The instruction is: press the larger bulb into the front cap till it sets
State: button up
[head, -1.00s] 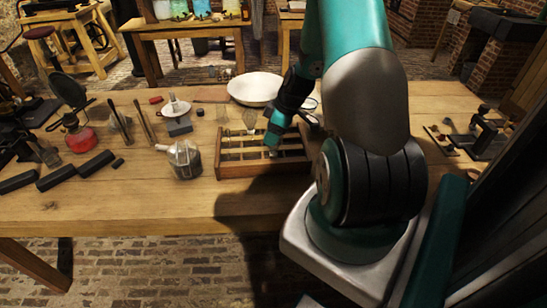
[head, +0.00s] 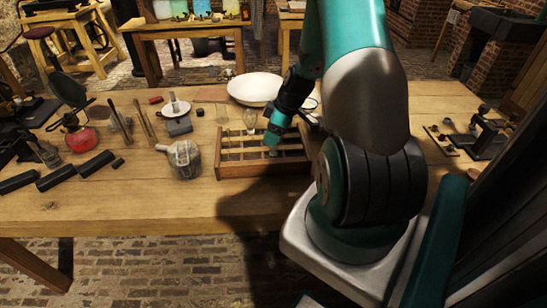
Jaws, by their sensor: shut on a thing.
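My gripper (head: 272,145) reaches down over the right half of a wooden compartment tray (head: 262,172) on the bench. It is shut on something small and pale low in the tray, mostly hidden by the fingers. A clear glass bulb (head: 250,117) stands upright behind the tray, just left of my gripper. A smaller glass piece seems to stand at its left, too faint to be sure. I cannot make out the front cap, nor tell which bulb, if any, is between the fingers.
A white bowl (head: 255,88) stands behind the tray. A glass vessel (head: 185,160) stands close to the tray's left. A burner with a red base (head: 82,140) and several black bars (head: 57,178) lie farther left.

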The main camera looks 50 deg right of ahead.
jog(key=o, duration=1.1)
jog(key=b+v, duration=0.2)
jog(key=v, duration=1.5)
jog(key=shift+s+r, duration=0.15)
jog(key=shift+s, duration=0.05)
